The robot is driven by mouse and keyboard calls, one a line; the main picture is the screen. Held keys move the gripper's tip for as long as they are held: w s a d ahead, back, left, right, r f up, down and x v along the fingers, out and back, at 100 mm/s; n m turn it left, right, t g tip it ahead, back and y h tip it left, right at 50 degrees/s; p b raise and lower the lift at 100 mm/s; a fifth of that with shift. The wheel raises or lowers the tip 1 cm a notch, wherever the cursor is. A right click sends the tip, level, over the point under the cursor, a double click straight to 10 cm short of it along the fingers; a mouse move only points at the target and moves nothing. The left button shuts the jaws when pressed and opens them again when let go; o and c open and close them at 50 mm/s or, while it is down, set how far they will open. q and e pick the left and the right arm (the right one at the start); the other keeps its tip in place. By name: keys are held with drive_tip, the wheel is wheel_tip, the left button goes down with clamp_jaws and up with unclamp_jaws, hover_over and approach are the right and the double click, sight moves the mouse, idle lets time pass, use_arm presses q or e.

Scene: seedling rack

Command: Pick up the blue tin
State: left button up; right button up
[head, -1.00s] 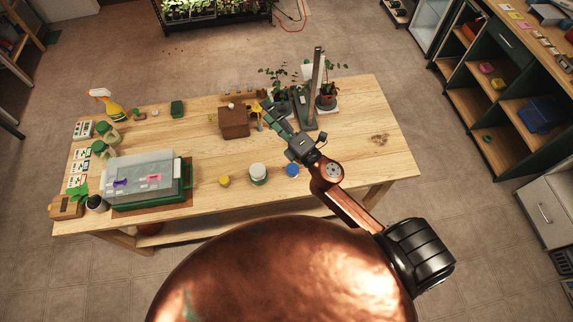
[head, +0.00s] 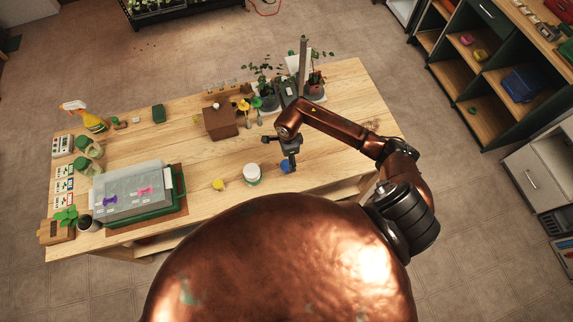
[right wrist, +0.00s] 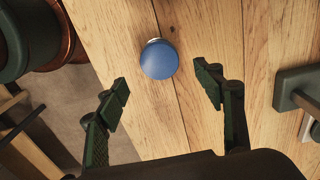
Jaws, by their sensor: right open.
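The blue tin (head: 285,166) stands on the wooden table (head: 340,100) near its front edge, partly hidden behind my right gripper in the head view. My right gripper (head: 290,163) points down above or beside it. In the right wrist view the round blue lid of the tin (right wrist: 159,59) shows beyond and between the spread fingers of my right gripper (right wrist: 166,88). The fingers are apart and do not touch the tin. My left gripper is not in view.
A white tub with a green band (head: 252,174) and a small yellow item (head: 218,185) stand left of the tin. A brown box (head: 220,122) and potted plants (head: 315,84) stand behind. A clear-lidded tray (head: 134,192) sits at left. The table's right side is clear.

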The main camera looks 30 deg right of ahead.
sight(287, 165)
drive_tip(key=shift+a+f, duration=0.3)
drive_tip(key=shift+f, duration=0.55)
wheel_tip(287, 165, down, 4)
drive_tip(key=shift+w+r+p, duration=0.15)
drive_tip(key=shift+r+p, duration=0.05)
drive_tip(key=shift+p, duration=0.65)
drive_tip(key=shift+f, duration=0.55)
drive_tip(key=shift+c, duration=0.6)
drive_tip(key=c, duration=1.1)
drive_tip(key=shift+c, duration=0.3)
drive_tip(key=shift+r, duration=0.1)
